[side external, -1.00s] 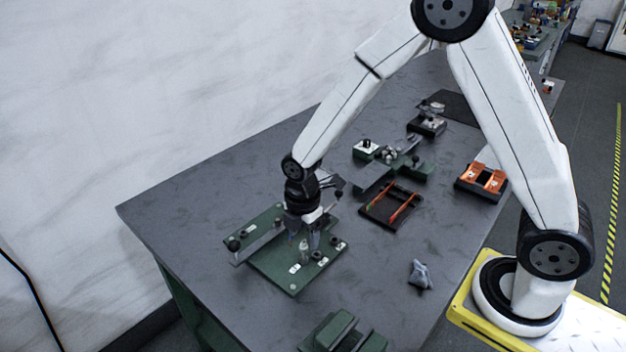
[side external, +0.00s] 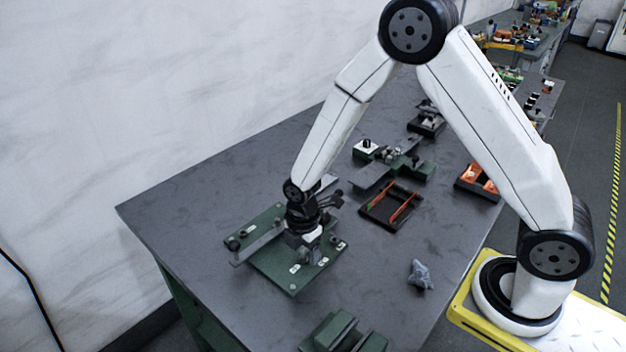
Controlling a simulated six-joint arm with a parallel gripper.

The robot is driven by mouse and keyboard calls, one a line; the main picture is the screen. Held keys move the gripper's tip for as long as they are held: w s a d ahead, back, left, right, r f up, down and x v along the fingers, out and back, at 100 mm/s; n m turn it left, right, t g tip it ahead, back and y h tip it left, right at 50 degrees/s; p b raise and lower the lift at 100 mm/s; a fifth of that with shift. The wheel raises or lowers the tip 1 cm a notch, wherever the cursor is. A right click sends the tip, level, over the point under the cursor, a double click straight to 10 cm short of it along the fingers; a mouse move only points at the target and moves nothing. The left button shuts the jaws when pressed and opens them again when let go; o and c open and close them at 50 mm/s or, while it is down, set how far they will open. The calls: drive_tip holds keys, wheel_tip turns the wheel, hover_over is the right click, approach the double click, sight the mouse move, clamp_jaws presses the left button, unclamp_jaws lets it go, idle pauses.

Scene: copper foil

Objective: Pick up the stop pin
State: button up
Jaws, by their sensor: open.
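The green fixture plate (side external: 276,273) lies on the dark table at the left, with a grey metal bar (side external: 258,244) along its left side and several small dark knobs and pale labels on top. My gripper (side external: 309,251) is low over the right part of this plate, pointing down, with open jaws. The jaws are small and dark here, and the spot between them is hidden. I cannot make out the stop pin for certain; a small upright pale piece seen earlier below the jaws is now covered by my gripper.
A black tray with red-orange rods (side external: 391,205) and a green fixture (side external: 405,168) stand behind to the right. An orange-topped tray (side external: 478,182) is farther right. A crumpled grey piece (side external: 420,275) and green blocks (side external: 340,332) lie nearer the front. Open table lies between.

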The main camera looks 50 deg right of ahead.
idle(0.3)
clamp_jaws()
drive_tip(key=shift+r, duration=0.2)
drive_tip(key=shift+r, duration=0.85)
drive_tip(key=s+d+r, duration=0.1)
drive_tip(key=s+r, duration=1)
drive_tip(key=s, duration=0.3)
drive_tip(key=shift+d, duration=0.4)
